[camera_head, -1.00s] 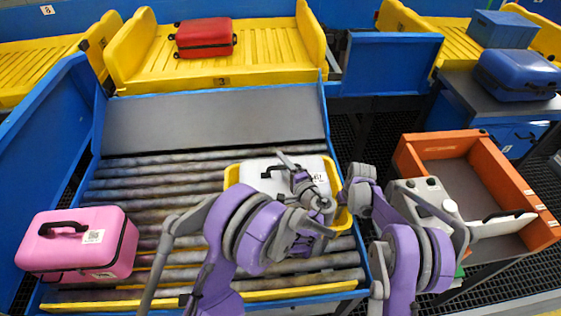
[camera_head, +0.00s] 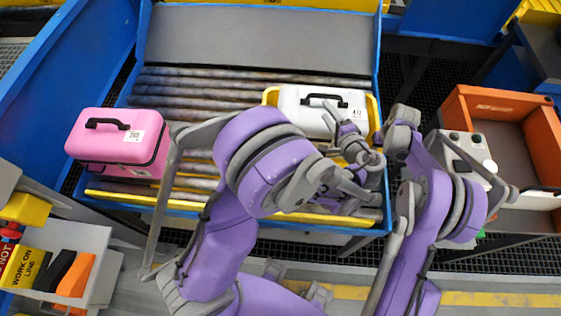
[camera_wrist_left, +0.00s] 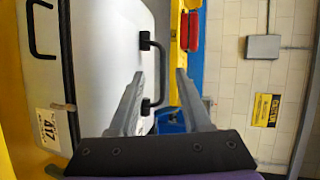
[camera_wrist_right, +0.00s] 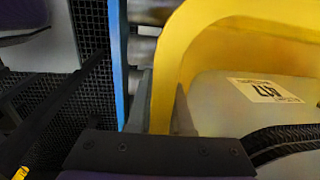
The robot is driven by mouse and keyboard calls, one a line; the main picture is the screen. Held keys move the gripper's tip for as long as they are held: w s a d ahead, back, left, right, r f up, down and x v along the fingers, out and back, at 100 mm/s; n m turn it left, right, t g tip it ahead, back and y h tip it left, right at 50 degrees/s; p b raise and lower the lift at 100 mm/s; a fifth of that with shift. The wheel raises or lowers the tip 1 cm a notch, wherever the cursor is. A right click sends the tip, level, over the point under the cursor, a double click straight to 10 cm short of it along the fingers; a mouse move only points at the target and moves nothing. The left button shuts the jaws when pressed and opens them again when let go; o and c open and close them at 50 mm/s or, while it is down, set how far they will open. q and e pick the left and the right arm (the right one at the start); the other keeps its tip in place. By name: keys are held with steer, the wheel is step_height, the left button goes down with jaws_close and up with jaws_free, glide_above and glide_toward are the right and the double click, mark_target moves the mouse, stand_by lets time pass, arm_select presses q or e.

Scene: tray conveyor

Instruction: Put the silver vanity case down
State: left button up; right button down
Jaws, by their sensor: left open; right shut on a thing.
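The silver vanity case (camera_head: 300,112), pale with a black top handle and a "417" label, sits in a yellow tray (camera_head: 271,96) on the roller conveyor. My left gripper (camera_head: 331,112) is at the case's near right side. In the left wrist view its fingers (camera_wrist_left: 160,76) are apart, and the case's black side handle (camera_wrist_left: 160,62) appears between them, not gripped. My right gripper is at the tray's right end, its tips hidden in the head view. In the right wrist view its fingers (camera_wrist_right: 160,102) close on the yellow tray wall, beside the case (camera_wrist_right: 225,95).
A pink case (camera_head: 117,150) stands on the left of the rollers (camera_head: 200,97). An orange bin (camera_head: 470,100) is to the right. A shelf with signs and an orange item (camera_head: 75,275) is at lower left. The rollers between the pink case and tray are clear.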

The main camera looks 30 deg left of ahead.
arm_select(q)
steer(key=shift+n+g+h, duration=0.6)
steer(key=shift+g+h, duration=0.2)
steer(key=shift+g, duration=0.1)
steer(key=s+a, duration=0.3)
steer(key=a, duration=0.1)
steer(key=shift+r, duration=0.35)
arm_select(e)
steer(key=c, duration=0.7)
jaws_free()
steer(key=shift+c, duration=0.2)
arm_select(q)
steer(key=s+n+g+h, duration=0.2)
steer(key=s+n+h, duration=0.5)
steer(key=s, duration=1.4)
steer(key=h, duration=0.2)
steer(key=shift+r+g+h, duration=0.2)
steer(key=shift+g+h, duration=0.1)
steer(key=shift+g, duration=0.1)
steer(key=shift+s, duration=0.1)
arm_select(e)
steer(key=shift+r, duration=0.1)
